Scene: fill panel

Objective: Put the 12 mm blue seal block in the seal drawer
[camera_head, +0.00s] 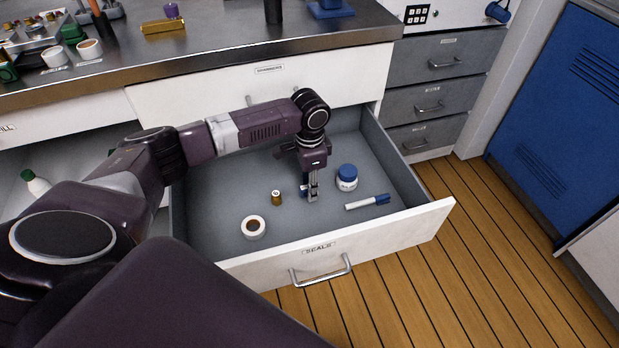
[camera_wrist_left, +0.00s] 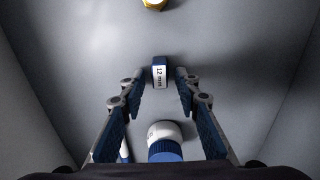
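The seal drawer (camera_head: 222,212), labelled SEALS, is pulled open. The blue seal block (camera_wrist_left: 160,72), with a white "12 mm" label, is at the drawer floor between my left fingertips in the left wrist view. In the head view only a blue bit of the block (camera_head: 304,190) shows beside the fingers. My left gripper (camera_head: 313,194) points down into the drawer. In the left wrist view the gripper (camera_wrist_left: 159,82) is open, with a gap on each side of the block. My right gripper is not in view.
In the drawer are a blue-lidded white jar (camera_head: 347,178), a blue-capped marker (camera_head: 367,202), a small brass-coloured piece (camera_head: 277,198) and a white cup (camera_head: 253,227) with brown contents. The metal counter (camera_head: 215,60) lies behind. Grey drawers (camera_head: 435,105) at right are shut.

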